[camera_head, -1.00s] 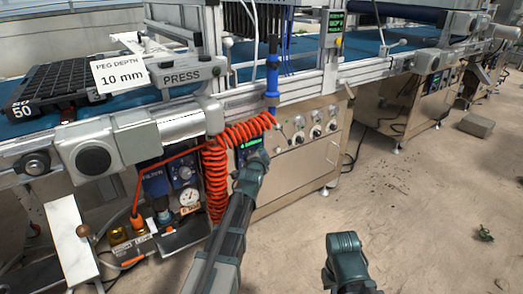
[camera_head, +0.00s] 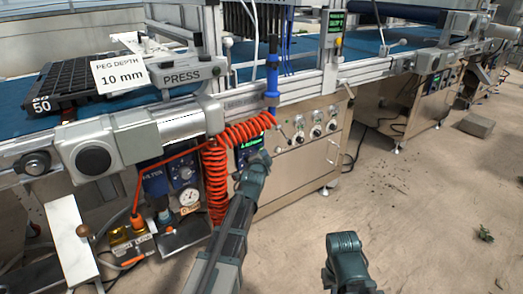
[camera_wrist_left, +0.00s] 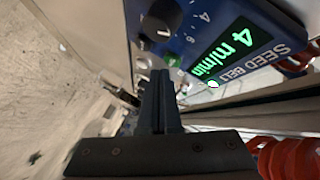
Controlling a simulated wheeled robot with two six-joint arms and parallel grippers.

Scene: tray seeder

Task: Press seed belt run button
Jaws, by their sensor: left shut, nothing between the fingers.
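The seed belt control panel (camera_head: 247,146) is a small blue box on the steel cabinet front, partly behind my left gripper (camera_head: 259,158). In the left wrist view the panel (camera_wrist_left: 274,58) shows a green "4 m/min" display (camera_wrist_left: 222,53), a "SEED BELT" label and a black knob (camera_wrist_left: 160,18). A round green button (camera_wrist_left: 168,59) sits by the panel's edge below the knob, and a small lit green spot (camera_wrist_left: 213,84) is by the display. My left gripper (camera_wrist_left: 160,76) is shut and empty, its tips close to the green button; contact cannot be told.
A coiled orange hose (camera_head: 215,180) hangs just left of the panel. The cabinet (camera_head: 300,165) carries several knobs to the right. A pressure gauge (camera_head: 189,197) and filter unit stand at left. The concrete floor (camera_head: 420,220) at right is mostly clear.

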